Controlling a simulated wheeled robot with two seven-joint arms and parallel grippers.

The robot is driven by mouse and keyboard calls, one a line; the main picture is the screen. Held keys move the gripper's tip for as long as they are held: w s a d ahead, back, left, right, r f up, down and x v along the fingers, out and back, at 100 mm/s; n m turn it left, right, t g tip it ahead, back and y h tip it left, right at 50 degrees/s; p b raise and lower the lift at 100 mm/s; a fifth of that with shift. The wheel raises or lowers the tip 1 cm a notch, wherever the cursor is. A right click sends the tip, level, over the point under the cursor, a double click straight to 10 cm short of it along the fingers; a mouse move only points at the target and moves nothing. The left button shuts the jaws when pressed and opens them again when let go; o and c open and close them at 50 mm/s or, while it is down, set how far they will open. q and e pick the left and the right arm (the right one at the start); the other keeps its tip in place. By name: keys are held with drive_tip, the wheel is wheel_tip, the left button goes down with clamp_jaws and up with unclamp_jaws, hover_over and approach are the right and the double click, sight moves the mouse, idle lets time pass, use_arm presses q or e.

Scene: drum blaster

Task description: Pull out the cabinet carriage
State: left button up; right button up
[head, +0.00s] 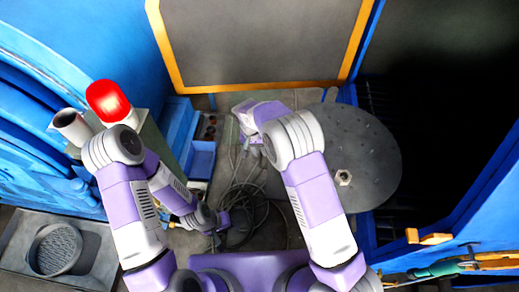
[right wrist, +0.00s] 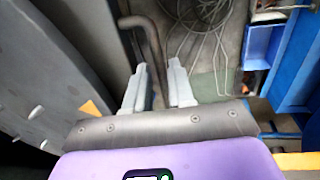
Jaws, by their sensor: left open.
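The carriage appears as a large dark grey round turntable (head: 375,150) with a bolt at its centre, at the right of the head view. Its grey face (right wrist: 50,75) also fills the left of the right wrist view. A bent metal handle bar (right wrist: 150,38) comes down toward the gap between my right fingertips. My right gripper (right wrist: 158,78) is open, its two pale fingers apart; in the head view (head: 246,148) it is beside the turntable's left edge, partly hidden by my arm. My left gripper (head: 218,238) is low, over the floor near cables, and open.
Loose cables (head: 243,205) lie on the floor between my arms. A blue tray (head: 200,158) stands left of my right gripper. A red lamp (head: 107,100) is beside my left arm. An orange-framed panel (head: 255,40) is behind; the dark blue cabinet opening (head: 420,190) is at right.

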wheel_tip(320, 180, up, 7)
drive_tip(key=a, duration=0.1)
drive_tip(key=shift+a+r+p, duration=0.2)
drive_tip(key=shift+a+p, duration=0.05)
drive_tip(key=shift+p, duration=0.2)
drive_tip(key=shift+w, duration=0.1)
